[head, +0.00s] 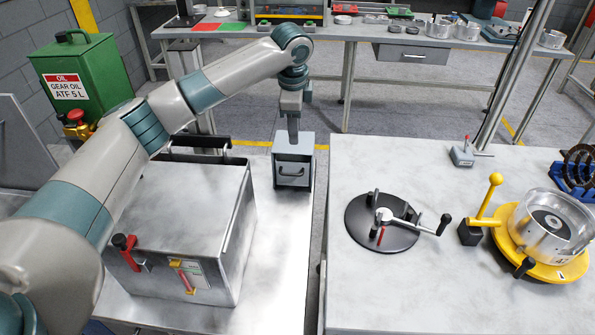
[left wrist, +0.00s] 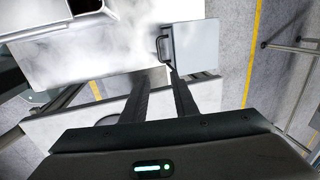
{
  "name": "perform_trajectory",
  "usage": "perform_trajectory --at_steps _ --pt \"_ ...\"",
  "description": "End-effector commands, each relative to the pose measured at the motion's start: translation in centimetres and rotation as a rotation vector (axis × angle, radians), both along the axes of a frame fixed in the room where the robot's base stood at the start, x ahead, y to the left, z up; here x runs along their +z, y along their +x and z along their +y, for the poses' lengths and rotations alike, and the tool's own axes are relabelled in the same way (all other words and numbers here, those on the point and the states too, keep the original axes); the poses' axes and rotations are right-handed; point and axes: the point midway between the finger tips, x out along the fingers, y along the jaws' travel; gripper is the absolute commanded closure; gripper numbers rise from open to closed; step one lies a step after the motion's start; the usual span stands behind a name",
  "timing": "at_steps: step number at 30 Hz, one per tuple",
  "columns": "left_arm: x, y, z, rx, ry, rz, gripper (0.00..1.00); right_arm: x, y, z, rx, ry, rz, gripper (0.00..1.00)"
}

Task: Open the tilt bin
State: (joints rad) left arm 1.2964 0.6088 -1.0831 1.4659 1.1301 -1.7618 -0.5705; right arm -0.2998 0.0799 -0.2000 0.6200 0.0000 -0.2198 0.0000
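The tilt bin (head: 293,173) is a small grey metal box with a dark bar handle on its front face. It stands at the back right of the left bench, and its front looks upright and closed. My left gripper (head: 293,138) points down at the top of the bin and partly overlaps it; I cannot tell whether it touches. In the left wrist view, the bin (left wrist: 200,45) and its handle (left wrist: 161,48) lie just beyond the two fingertips (left wrist: 160,78), which are apart with nothing between them. My right gripper is not in view.
A large metal box (head: 180,205) with a red lever stands left of the bin. The right table (head: 400,165) holds a black round fixture (head: 365,232) and a yellow fixture (head: 540,262). A narrow gap separates the bench and right table. A green oil can (head: 85,80) stands at back left.

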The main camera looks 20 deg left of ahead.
Motion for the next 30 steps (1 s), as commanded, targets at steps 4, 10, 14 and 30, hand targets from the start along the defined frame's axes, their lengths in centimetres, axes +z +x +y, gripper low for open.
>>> perform_trajectory --at_steps 4,10,14,30 --pt "0.1 0.0 0.0 0.0 0.0 0.0 0.74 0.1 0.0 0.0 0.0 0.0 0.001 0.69" --pt "0.0 0.0 0.0 0.0 0.0 0.0 0.74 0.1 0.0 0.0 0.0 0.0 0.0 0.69" --pt "-0.4 0.1 0.0 0.001 0.0 0.001 0.74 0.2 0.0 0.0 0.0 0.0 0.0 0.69" --pt "-7.5 1.4 0.4 0.001 0.0 0.002 0.74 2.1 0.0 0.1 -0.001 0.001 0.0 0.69"
